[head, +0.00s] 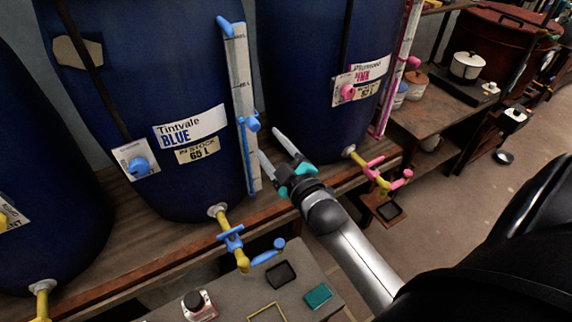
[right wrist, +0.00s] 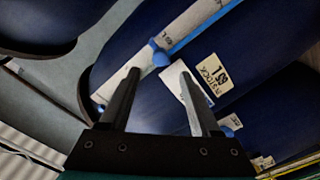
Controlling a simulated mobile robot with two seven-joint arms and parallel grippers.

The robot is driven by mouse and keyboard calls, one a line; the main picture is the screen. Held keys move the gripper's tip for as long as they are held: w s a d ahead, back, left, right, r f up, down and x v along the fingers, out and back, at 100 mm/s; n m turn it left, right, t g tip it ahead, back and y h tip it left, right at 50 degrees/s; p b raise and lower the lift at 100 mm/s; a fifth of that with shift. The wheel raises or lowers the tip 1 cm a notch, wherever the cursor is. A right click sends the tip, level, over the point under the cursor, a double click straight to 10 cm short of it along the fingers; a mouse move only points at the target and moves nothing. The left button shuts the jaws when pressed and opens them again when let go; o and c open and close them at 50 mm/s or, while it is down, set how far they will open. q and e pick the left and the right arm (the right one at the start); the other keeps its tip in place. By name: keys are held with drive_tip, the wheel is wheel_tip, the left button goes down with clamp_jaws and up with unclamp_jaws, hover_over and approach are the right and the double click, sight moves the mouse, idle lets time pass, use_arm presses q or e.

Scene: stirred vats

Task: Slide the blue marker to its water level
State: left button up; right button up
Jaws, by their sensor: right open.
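The blue marker (head: 252,123) is a blue knob on the white level scale (head: 240,75) of the blue vat (head: 190,85). The vat is labelled "Tintvale BLUE", with a card (head: 197,150) that seems to read 65 L. In the right wrist view the marker (right wrist: 161,57) sits beyond my fingertips. A thin blue line runs along the lower scale; I cannot tell the water level. My right gripper (head: 270,146) is open and empty, below and right of the marker, apart from it. My left gripper is not in view.
A blue tap (head: 231,238) hangs below the vat. A second vat (head: 320,80) with a pink knob (head: 348,91) and pink tap (head: 378,168) stands to the right. A low table (head: 300,275) with small items is in front. The floor (head: 500,200) at right is mostly clear.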

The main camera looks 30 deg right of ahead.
drive_tip(key=s, duration=0.6)
drive_tip(key=shift+s+a, duration=0.2)
drive_tip(key=shift+s, duration=0.15)
drive_tip(key=shift+f, duration=0.1)
drive_tip(key=s+a+f+m+g+b, duration=0.2)
drive_tip(key=s+f+g+b, duration=0.15)
drive_tip(key=f, duration=1.35)
drive_tip(key=s+a+f+m+g+b, duration=0.1)
drive_tip(key=s+a+f+g+b, duration=0.25)
drive_tip(key=f, duration=1.35)
drive_tip(key=s+f+m+g+b, duration=0.1)
drive_tip(key=s+f+g, duration=0.4)
drive_tip(key=s+f, duration=0.7)
drive_tip(key=s+f+m+g+y+b, duration=0.1)
drive_tip(key=s+f+g+b, duration=0.3)
drive_tip(key=s+f, duration=0.8)
drive_tip(key=s+m+g, duration=0.1)
drive_tip(key=s, duration=0.3)
drive_tip(key=shift+a+b, duration=0.35)
drive_tip(key=shift+f, duration=0.1)
